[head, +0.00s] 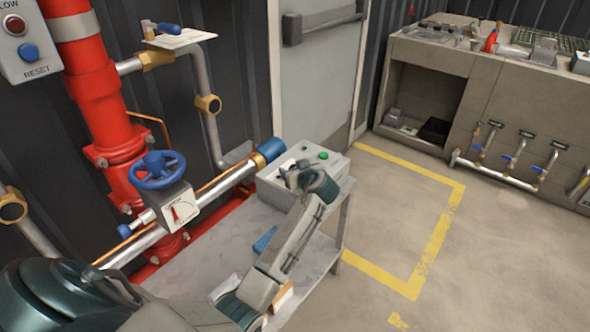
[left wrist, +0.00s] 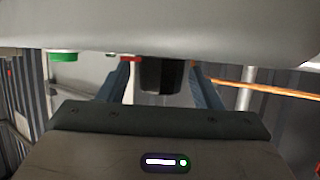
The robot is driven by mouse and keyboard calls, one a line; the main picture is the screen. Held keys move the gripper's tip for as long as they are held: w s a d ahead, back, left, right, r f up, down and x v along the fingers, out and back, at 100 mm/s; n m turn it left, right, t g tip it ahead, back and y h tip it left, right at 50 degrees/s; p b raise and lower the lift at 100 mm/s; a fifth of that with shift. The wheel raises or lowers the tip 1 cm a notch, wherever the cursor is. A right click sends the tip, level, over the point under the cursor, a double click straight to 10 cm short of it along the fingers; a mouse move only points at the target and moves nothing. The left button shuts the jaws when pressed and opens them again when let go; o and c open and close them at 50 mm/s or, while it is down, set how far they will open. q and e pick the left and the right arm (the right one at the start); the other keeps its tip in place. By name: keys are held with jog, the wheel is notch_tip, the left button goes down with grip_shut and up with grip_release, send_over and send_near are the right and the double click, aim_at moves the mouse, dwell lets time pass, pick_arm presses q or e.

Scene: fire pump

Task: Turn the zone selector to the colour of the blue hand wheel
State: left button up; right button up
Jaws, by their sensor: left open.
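The blue hand wheel (head: 158,168) sits on the red pipework at the left in the head view. A white box (head: 268,178) with a green button (head: 323,155) stands on the grey bench, and my left gripper (head: 290,170) is over its top. In the left wrist view a black knob (left wrist: 161,76), apparently the zone selector, shows between the two open fingers (left wrist: 161,88). I cannot tell whether the fingers touch it. The green button (left wrist: 63,56) is at the left there. My right gripper is out of view.
A white dial plate (head: 183,209) with a red pointer is below the wheel. A blue object (head: 264,240) lies on the bench (head: 228,232). A panel with a blue reset button (head: 28,52) is at upper left. The floor to the right is clear.

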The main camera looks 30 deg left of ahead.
pick_arm(q)
jog(key=shift+d, duration=0.1)
jog(key=v, duration=0.9)
jog(key=shift+s+d, duration=0.15)
jog(key=shift+s, duration=0.05)
jog(key=shift+s+d+r+b, duration=0.25)
jog(key=shift+s+d+b, duration=0.05)
jog(key=shift+d, duration=0.1)
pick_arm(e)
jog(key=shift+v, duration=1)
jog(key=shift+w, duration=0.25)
